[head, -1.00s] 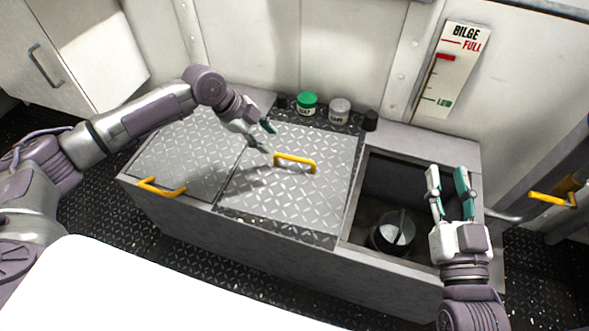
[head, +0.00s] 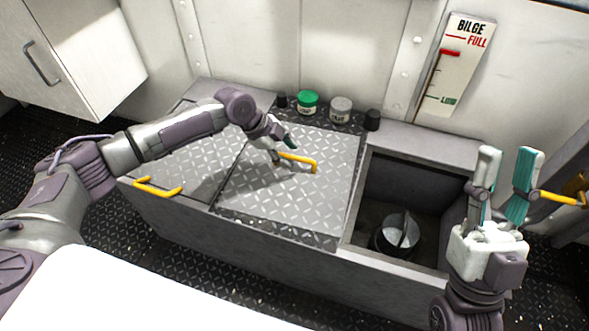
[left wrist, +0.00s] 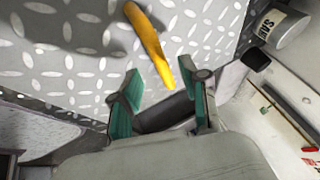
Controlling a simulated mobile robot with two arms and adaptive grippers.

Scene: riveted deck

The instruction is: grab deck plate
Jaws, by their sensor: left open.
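The middle deck plate (head: 290,200) is a grey diamond-tread panel lying flat on the low locker, with a yellow bar handle (head: 300,161) near its middle. My left gripper (head: 284,149) is open at the left end of that handle. In the left wrist view, the handle (left wrist: 150,42) reaches down toward the space between the teal pads of my left gripper (left wrist: 162,98). I cannot tell whether they touch. My right gripper (head: 508,152) is open and empty, at the right of the open bay.
Another tread plate (head: 190,152) with a yellow handle (head: 158,187) lies to the left. The open bay (head: 400,185) on the right holds a dark round pot (head: 398,235). A green-lidded jar (head: 307,103) and a grey jar (head: 340,109) stand behind the plate.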

